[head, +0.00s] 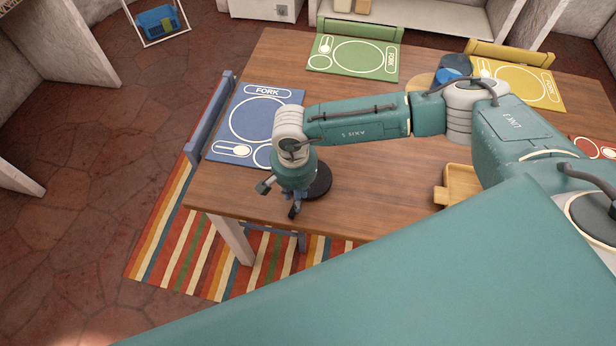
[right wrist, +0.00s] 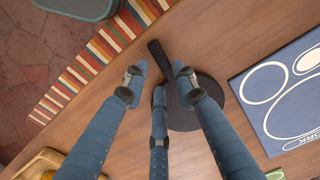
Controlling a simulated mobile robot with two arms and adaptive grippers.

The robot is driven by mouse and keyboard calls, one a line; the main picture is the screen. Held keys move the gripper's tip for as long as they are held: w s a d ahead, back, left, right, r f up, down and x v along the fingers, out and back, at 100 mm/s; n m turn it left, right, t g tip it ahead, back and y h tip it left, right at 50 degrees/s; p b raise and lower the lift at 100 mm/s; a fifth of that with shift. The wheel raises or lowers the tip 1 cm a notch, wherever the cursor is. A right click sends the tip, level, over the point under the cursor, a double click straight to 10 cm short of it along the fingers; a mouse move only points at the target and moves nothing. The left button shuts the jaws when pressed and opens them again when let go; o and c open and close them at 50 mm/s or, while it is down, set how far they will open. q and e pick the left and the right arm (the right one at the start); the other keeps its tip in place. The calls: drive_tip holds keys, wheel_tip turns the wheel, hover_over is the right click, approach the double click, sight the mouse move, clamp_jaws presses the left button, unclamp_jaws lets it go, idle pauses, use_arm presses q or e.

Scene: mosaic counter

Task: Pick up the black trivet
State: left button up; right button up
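The black trivet (head: 321,181), a round dark disc with a handle, lies on the wooden table near its front left edge. In the head view my right gripper (head: 293,208) hangs over it and hides part of it. In the right wrist view the trivet (right wrist: 183,118) lies beneath the fingers, with its handle pointing toward the table edge. The three blue fingers of my right gripper (right wrist: 160,80) are spread apart around the handle area, with nothing held between them. Whether any fingertip touches the trivet cannot be told. My left gripper is out of view.
A blue placemat (head: 246,118) lies beside the trivet. Green (head: 353,58) and yellow (head: 527,85) placemats lie farther back. A yellow-brown tray (head: 455,187) stands to the right. The striped rug (head: 180,250) lies below the table edge. Bare wood separates trivet and tray.

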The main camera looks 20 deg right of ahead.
wheel_tip(320, 180, down, 4)
drive_tip(key=shift+d+r+p, duration=0.1)
drive_tip(key=shift+r+p, duration=0.1)
drive_tip(key=shift+p, duration=0.65)
drive_tip(key=shift+w+f, duration=0.1)
drive_tip(key=shift+f, duration=0.4)
clamp_jaws()
drive_tip(key=shift+w+r, duration=0.1)
drive_tip(key=shift+r, duration=0.05)
drive_tip(key=shift+r, duration=0.25)
wheel_tip(320, 180, up, 19)
drive_tip(key=b, duration=0.5)
drive_tip(key=shift+r, duration=0.2)
